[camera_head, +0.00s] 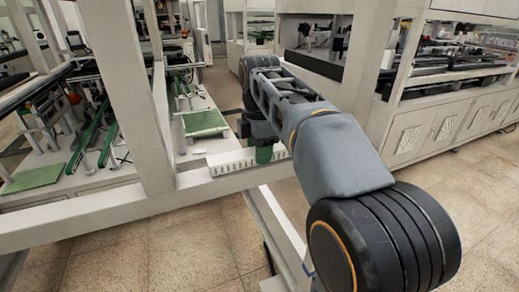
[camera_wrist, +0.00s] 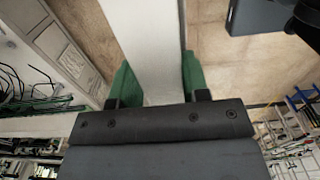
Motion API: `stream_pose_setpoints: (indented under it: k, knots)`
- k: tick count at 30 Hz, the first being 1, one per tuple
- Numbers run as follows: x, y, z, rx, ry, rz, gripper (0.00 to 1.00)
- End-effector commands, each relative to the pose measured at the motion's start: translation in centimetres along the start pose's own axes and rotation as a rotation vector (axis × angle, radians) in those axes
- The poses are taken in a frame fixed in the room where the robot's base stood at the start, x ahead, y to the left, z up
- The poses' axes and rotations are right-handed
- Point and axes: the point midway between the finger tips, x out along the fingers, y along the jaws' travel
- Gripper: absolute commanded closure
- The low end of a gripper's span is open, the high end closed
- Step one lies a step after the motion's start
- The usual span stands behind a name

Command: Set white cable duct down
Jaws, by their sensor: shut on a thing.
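The white cable duct (camera_head: 232,163) is a short pale strip with a row of slots along its side. In the head view it lies level along the white frame rail (camera_head: 130,213), close above or on it; I cannot tell whether they touch. My gripper (camera_head: 266,153) has green fingers and is shut on the duct near its right part. In the wrist view the two green fingers of my gripper (camera_wrist: 156,82) stand on either side of a broad white band (camera_wrist: 152,45). I cannot tell there how much of this band is duct and how much is rail.
A white upright post (camera_head: 125,90) rises left of the duct. Green plates (camera_head: 205,122) and machine parts lie on the white deck behind the rail. White cabinets (camera_head: 450,125) stand at right. The tiled floor (camera_head: 190,255) is clear in front.

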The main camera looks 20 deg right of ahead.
Motion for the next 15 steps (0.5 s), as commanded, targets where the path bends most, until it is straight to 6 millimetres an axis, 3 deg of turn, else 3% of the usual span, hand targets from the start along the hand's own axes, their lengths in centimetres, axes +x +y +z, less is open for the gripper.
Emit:
stream_pose_setpoints:
  k: [5,6,15]
  knots:
    - [0.30,0.00,0.00,0.000,0.000,0.000,0.87]
    - [0.35,0.00,-0.01,0.000,0.000,-0.001,0.57]
    - [0.26,0.01,-0.01,0.000,0.000,-0.001,0.32]
